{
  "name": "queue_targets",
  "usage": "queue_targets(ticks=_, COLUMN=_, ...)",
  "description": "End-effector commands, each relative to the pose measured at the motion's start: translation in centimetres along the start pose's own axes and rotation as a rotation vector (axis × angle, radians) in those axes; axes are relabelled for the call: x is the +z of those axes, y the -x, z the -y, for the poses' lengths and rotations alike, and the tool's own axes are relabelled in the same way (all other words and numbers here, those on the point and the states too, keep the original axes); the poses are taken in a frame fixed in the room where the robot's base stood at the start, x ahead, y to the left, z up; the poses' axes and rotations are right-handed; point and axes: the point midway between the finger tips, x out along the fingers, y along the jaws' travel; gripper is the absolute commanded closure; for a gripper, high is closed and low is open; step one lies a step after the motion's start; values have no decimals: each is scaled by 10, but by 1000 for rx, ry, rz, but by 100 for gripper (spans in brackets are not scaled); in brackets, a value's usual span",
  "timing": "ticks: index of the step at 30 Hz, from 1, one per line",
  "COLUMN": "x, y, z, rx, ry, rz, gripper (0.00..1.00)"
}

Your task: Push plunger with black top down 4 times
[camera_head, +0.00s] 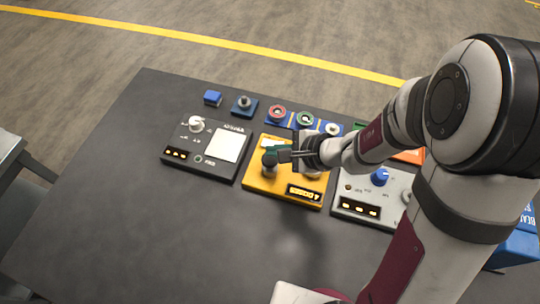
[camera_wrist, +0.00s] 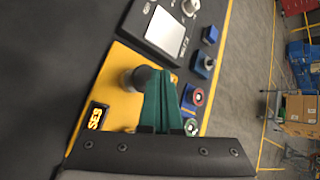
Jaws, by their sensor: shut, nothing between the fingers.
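The yellow box (camera_head: 257,183) stands on the dark table, with a lit display (camera_head: 303,193) on its front right. A plunger with a dark round top (camera_head: 268,160) stands upright at the box's left side. In the wrist view the plunger's top (camera_wrist: 138,78) shows just left of the fingers, partly covered by them. My gripper (camera_head: 276,156) is shut and empty, its green fingers together at the plunger's top. I cannot tell whether they touch it. The right part of the yellow box is partly hidden by my gripper.
A black box (camera_head: 190,150) with a white knob and pale panel stands left of the yellow one. A grey box (camera_head: 350,190) with a blue knob (camera_head: 380,176) stands right. Small blue-based parts (camera_head: 245,106) line the back. The table front is clear.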

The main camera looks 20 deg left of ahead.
Motion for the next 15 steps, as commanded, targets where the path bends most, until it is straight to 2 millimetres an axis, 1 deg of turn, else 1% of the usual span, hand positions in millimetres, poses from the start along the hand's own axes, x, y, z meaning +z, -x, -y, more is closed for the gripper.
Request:
queue_targets(ticks=5, x=2, y=2, z=2, rx=-2, ry=2, rz=1, gripper=100)
queue_targets(ticks=15, x=19, y=26, z=20, rx=-2, ry=3, rz=1, gripper=100)
